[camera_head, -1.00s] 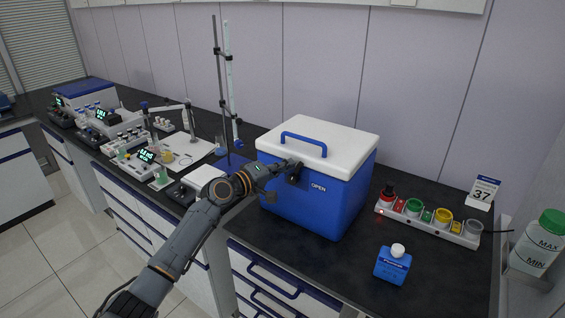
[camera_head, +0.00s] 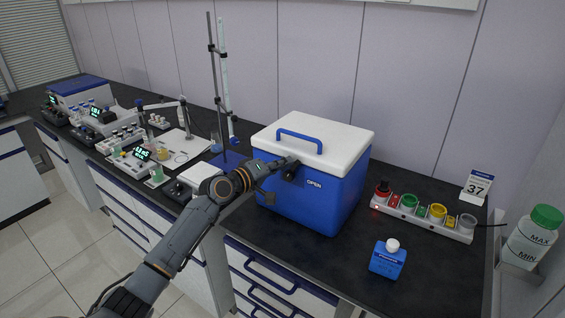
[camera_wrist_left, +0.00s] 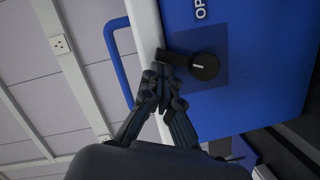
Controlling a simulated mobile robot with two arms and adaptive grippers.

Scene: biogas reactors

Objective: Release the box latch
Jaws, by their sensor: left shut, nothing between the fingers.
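The blue box (camera_head: 315,205) with a white lid (camera_head: 335,140) and a blue lid handle (camera_head: 299,136) stands on the dark bench. The lid is down. Its black latch, with a round knob and a short bar, is on the front beside the OPEN label; it shows best in the left wrist view (camera_wrist_left: 204,67). My left gripper (camera_head: 288,166) is at the box front by the latch. In the left wrist view the gripper (camera_wrist_left: 162,80) is shut and empty, its fingertips close to the latch bar; contact cannot be told. My right gripper is not in view.
A small blue bottle (camera_head: 387,262) and a rack of coloured-lid containers (camera_head: 425,217) stand right of the box. A stand with a glass tube (camera_head: 216,90) and instruments (camera_head: 120,140) are to the left. Bench in front of the box is clear.

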